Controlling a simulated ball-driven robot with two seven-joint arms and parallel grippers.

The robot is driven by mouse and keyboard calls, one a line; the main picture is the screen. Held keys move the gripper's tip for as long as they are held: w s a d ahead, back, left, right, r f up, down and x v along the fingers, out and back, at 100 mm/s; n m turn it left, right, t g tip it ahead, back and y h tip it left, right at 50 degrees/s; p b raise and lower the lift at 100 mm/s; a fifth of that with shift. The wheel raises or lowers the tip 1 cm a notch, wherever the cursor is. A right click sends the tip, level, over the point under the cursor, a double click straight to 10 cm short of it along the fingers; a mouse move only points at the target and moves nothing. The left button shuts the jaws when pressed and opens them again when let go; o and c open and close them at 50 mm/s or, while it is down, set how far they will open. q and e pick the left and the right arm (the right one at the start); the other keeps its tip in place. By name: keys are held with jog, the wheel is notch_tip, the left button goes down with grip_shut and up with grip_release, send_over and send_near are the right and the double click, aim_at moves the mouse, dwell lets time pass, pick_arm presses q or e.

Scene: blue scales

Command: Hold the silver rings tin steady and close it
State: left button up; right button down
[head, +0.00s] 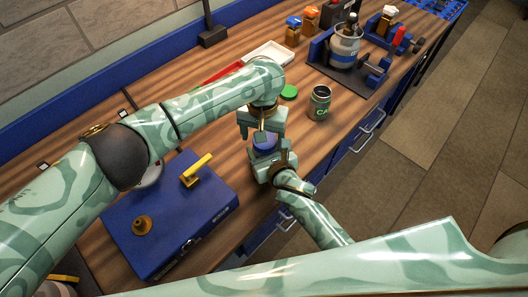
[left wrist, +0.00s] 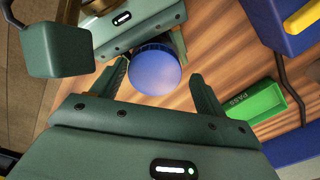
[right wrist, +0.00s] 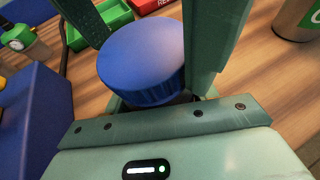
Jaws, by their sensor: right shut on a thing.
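A round blue lid (head: 264,141) is between my two grippers above the bench; it also shows in the left wrist view (left wrist: 155,70) and in the right wrist view (right wrist: 142,60). The tin body below it is mostly hidden, so I cannot tell how the lid sits on it. My right gripper (head: 268,168) is shut on the tin, low under the lid. My left gripper (head: 263,132) is above, with its fingers (left wrist: 160,78) open on either side of the lid. A small gap shows beside the lid.
A blue case (head: 130,225) with a yellow handle is at left. A green PASS tray (left wrist: 255,103), a red tray (head: 222,72) and a white tray (head: 270,54) lie behind.

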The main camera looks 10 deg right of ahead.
pick_arm(q)
jog(key=shift+s+d+r, duration=0.1)
jog(key=shift+s+d, duration=0.2)
jog(key=shift+d, duration=0.05)
jog(key=shift+r, duration=0.35)
jog(key=shift+w+a+r, duration=0.1)
jog(key=shift+a+r, duration=0.05)
jog(key=shift+r, duration=1.7)
jog(key=shift+c, duration=0.3)
jog(key=shift+r, duration=0.1)
notch_tip(320, 180, up, 3)
jog(key=n, duration=0.3)
jog(key=shift+r, duration=0.15)
